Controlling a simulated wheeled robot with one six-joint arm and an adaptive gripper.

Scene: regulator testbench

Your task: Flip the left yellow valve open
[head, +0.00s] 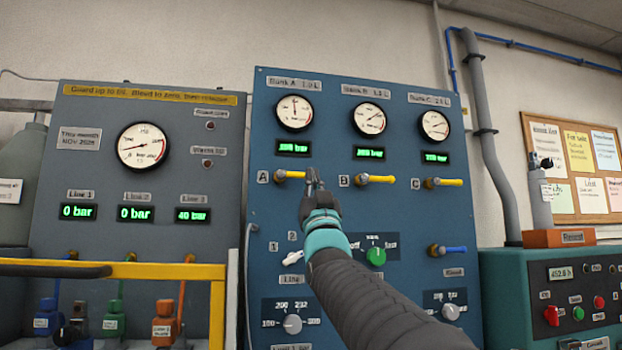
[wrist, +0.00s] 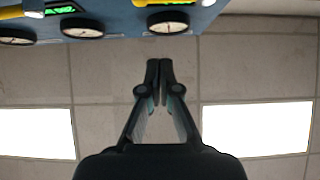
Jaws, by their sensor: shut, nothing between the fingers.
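The blue panel carries a row of three yellow-handled valves. The left yellow valve (head: 290,174), beside the letter A, has its handle lying horizontal, pointing right. The middle yellow valve (head: 376,179) by B and the right yellow valve (head: 444,182) by C also lie horizontal. My gripper (head: 313,175) is shut and empty, its fingertips in front of the panel just right of the left valve's handle end. I cannot tell whether they touch. In the wrist view my gripper (wrist: 159,66) shows its fingers together, with the ceiling behind.
Three round gauges with green displays sit above the valves, the left gauge (head: 294,113) over valve A. A green knob (head: 376,256) and a white lever (head: 292,254) are lower on the panel. A yellow rail (head: 150,271) stands at left, a teal console (head: 500,290) at right.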

